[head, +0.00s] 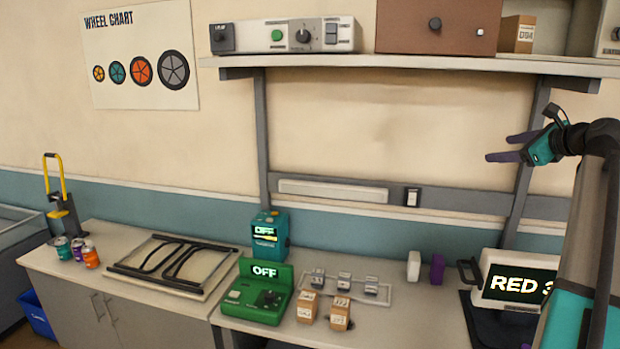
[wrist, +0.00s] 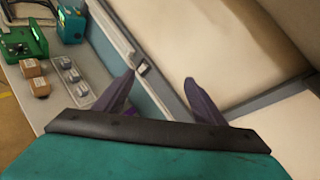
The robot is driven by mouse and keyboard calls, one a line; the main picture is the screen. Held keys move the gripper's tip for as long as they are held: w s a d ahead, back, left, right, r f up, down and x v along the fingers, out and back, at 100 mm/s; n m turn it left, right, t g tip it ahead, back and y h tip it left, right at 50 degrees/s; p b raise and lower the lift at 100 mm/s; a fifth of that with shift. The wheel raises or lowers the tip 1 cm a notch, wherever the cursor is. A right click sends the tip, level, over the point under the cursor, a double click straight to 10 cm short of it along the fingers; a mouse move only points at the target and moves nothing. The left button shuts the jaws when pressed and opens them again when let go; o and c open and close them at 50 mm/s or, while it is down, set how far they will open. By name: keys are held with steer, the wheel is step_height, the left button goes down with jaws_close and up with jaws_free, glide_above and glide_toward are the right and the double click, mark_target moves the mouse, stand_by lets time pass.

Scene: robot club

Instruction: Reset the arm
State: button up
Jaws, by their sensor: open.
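My gripper (head: 507,149) is at the right of the head view, raised above the bench and in front of the wall below the shelf. Its two purple fingers point left and stand apart, with nothing between them. In the wrist view my gripper (wrist: 160,88) shows its two fingers spread, with the wall panel behind them. My arm runs down the right edge of the head view.
On the bench stand a green device (head: 262,297) reading OFF, a teal device (head: 270,236), two small cardboard boxes (head: 340,313) and a screen (head: 515,279) reading RED 3. A shelf (head: 420,63) runs overhead. Cans (head: 91,256) stand at the left.

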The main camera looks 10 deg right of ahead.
steer(key=w+a+f+n+g, duration=0.25)
steer(key=a+f, duration=0.25)
steer(key=f, duration=0.5)
steer(key=w+a+f+n+g+y, duration=0.1)
steer(key=w+a+f+n, duration=0.15)
steer(key=a+f, duration=0.55)
steer(key=w+a+f+n+g, duration=0.1)
steer(key=a+f+n+g, duration=0.15)
steer(key=f, duration=0.95)
steer(key=s+a+f+n+g, duration=0.1)
steer(key=s+a+f+n, duration=0.1)
steer(key=a+f+n, duration=0.35)
steer(key=s+a+f+n+g, duration=0.2)
steer(key=a+f, duration=0.5)
steer(key=f, duration=0.4)
steer(key=s+a+f+n+g, duration=0.1)
steer(key=s+a+f+n, duration=0.2)
steer(key=a+f, duration=0.45)
steer(key=s+a+f+n+g+h, duration=0.1)
steer(key=s+a+f+n+g, duration=0.1)
steer(key=s+a+f+n, duration=0.45)
steer(key=s+a+f+n+g+h, duration=0.15)
steer(key=s+a+f+n, duration=0.25)
steer(key=s+f, duration=0.55)
steer(key=s+f+g+b, duration=0.6)
steer(key=s+f+b, duration=0.2)
steer(key=s+f, duration=1.7)
steer(key=shift+f+n, duration=0.35)
steer(key=shift+f, duration=0.55)
